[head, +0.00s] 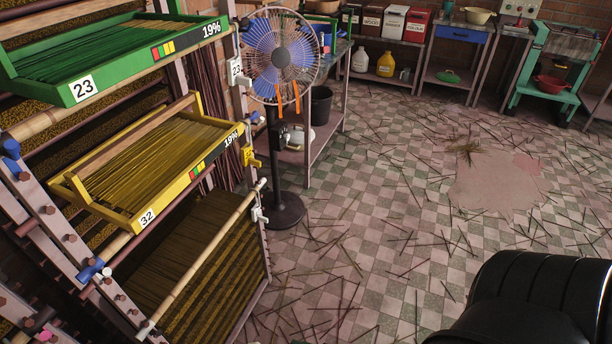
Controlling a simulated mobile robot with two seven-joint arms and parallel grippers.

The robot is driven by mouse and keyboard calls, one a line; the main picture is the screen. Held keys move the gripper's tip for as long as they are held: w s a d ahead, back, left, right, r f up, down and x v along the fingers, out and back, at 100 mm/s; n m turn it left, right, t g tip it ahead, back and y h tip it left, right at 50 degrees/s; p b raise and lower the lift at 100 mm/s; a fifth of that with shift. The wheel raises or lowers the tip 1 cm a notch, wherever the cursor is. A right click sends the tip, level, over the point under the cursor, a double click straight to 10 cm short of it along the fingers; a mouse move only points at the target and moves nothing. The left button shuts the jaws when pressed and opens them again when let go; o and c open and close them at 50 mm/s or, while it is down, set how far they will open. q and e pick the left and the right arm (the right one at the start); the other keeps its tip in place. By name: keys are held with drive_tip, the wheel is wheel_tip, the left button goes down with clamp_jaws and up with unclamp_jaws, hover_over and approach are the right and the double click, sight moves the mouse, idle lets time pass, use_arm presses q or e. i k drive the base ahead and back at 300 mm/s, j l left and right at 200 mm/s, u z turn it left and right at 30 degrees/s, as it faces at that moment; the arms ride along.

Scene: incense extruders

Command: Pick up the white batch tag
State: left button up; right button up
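A small white tag marked 23 (235,71) hangs on the right post of the rack, left of the fan. Another white label reading 32 (147,218) is on the front of the yellow tray (172,195). I cannot tell for sure which is the batch tag; the hanging one looks like a separate tag. Neither of my grippers is in view.
A standing fan (281,58) is right beside the rack. A grey shelf table (338,85) stands behind it. Thin sticks litter the checkered floor (400,230), which is otherwise mostly open. A black rounded object (540,300) fills the lower right corner.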

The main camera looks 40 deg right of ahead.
sight(255, 214)
drive_tip(key=z, duration=0.9)
drive_tip(key=i+l+u, duration=0.1)
drive_tip(key=u, duration=0.25)
drive_tip(key=l+u, duration=0.1)
drive_tip(key=u, duration=0.25)
drive_tip(key=i+l+u, duration=0.1)
drive_tip(key=u, duration=0.25)
drive_tip(key=i+l+u, duration=0.1)
drive_tip(key=l+u, duration=0.15)
drive_tip(key=l, duration=0.25)
drive_tip(key=l+u, duration=0.2)
drive_tip(key=l, duration=0.25)
drive_tip(key=l+u, duration=0.4)
drive_tip(key=l, duration=1.5)
drive_tip(key=k+l, duration=0.1)
drive_tip(key=l, duration=1.8)
